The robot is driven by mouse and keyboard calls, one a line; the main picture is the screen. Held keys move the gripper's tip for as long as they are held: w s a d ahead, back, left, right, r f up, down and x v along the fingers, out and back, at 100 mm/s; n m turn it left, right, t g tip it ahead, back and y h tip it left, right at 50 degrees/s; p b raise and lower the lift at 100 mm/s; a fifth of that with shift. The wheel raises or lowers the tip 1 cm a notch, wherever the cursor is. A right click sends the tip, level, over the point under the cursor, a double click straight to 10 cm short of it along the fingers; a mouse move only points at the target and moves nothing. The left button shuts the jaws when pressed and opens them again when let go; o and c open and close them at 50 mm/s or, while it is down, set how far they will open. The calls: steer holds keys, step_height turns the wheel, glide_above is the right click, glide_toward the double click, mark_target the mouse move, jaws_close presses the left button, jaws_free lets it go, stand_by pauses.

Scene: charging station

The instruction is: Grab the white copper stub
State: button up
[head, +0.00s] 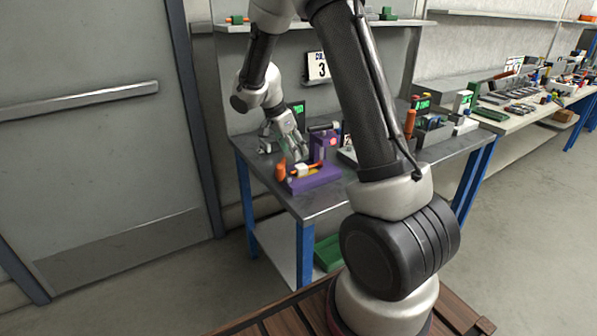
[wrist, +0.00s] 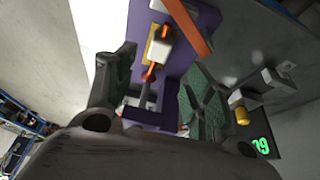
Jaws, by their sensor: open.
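A purple fixture (head: 315,180) stands on the near left part of the metal workbench. A small white piece with orange-copper ends, which looks like the white copper stub (head: 302,169), lies on it. In the wrist view the white stub (wrist: 159,46) sits on the purple fixture (wrist: 200,22), ahead of the fingers. An orange rod end (wrist: 150,73) shows below it. My gripper (head: 288,152) is just above and left of the fixture. In the wrist view my gripper (wrist: 162,62) is open, its green-padded fingers apart with the stub between and beyond them. No contact is visible.
An orange strip or handle (wrist: 190,25) stands close beside the stub. Other devices with green displays (head: 298,108) stand behind on the workbench (head: 330,204). An orange-handled tool (head: 410,122) is at the right. My arm hides part of the bench.

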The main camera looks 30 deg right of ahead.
mark_target(301, 165)
steer(key=x, duration=0.7)
steer(key=shift+s+f, duration=0.15)
steer(key=shift+f, duration=0.3)
steer(key=c, duration=1.1)
